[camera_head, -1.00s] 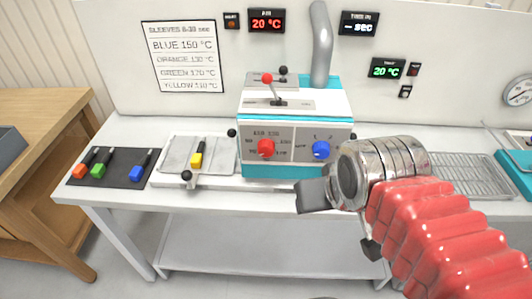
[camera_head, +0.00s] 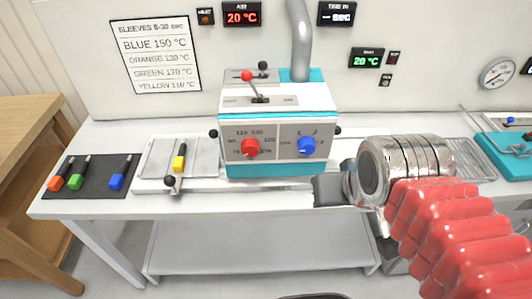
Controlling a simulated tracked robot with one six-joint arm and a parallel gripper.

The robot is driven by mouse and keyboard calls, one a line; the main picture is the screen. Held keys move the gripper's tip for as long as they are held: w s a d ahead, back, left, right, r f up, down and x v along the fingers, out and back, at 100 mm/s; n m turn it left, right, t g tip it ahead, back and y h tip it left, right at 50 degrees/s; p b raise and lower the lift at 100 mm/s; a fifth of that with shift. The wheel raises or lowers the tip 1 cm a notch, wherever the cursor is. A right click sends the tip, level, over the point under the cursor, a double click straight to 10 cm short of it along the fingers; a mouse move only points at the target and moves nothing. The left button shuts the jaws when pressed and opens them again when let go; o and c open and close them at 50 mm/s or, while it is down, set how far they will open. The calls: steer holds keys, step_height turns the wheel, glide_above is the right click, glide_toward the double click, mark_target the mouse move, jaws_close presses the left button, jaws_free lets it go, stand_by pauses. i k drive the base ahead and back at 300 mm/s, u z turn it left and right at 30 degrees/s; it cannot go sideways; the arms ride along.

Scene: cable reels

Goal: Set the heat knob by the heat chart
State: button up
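The heat chart (camera_head: 157,55) hangs on the back wall at upper left; it reads blue 150 °C, orange 130 °C, green 170 °C and yellow 110 °C. The heater box (camera_head: 277,170), white and teal, stands on the bench. Its front has a red knob (camera_head: 250,147) inside a ring of numbers and a blue knob (camera_head: 306,145) at its right. A yellow sleeve (camera_head: 179,163) sits on the tray left of the box. My gripper (camera_head: 328,190) is right of and in front of the box, apart from the knobs; its fingers are mostly hidden behind my wrist.
A dark mat (camera_head: 66,190) at the left holds orange, green and blue sleeves. A red-tipped lever (camera_head: 247,76) stands on the box. A wire rack (camera_head: 466,163) lies right of my arm.

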mark_target(249, 146)
steer(key=z, duration=0.3)
steer(key=k, duration=1.35)
steer(key=u, duration=1.3)
steer(key=i, duration=0.5)
steer(key=u, duration=0.1)
